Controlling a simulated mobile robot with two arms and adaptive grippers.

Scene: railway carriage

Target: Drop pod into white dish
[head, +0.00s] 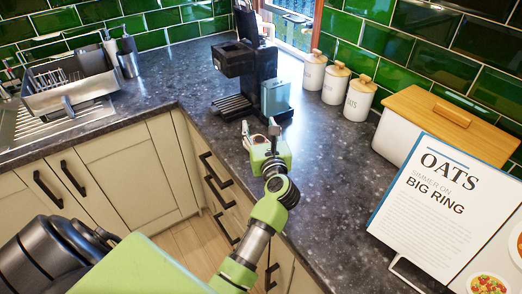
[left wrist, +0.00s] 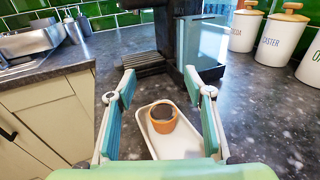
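The pod (left wrist: 162,117), a small orange-brown cup with a dark top, appears to sit upright in the white dish (left wrist: 143,128) in the left wrist view. The dish is a shallow, rounded oblong on the dark counter. My left gripper (left wrist: 160,88) is open, with one finger on each side of the pod and a visible gap to both. In the head view my left gripper (head: 260,132) is low over the counter in front of the coffee machine; I cannot make out the pod or dish there. My right gripper is in neither view.
A black coffee machine (head: 236,62) with a blue-grey tank (head: 276,97) stands just beyond the gripper. White canisters (head: 333,84) line the wall. A bread bin (head: 408,128) and an open recipe book (head: 437,200) are at right. A dish rack (head: 70,88) is at far left.

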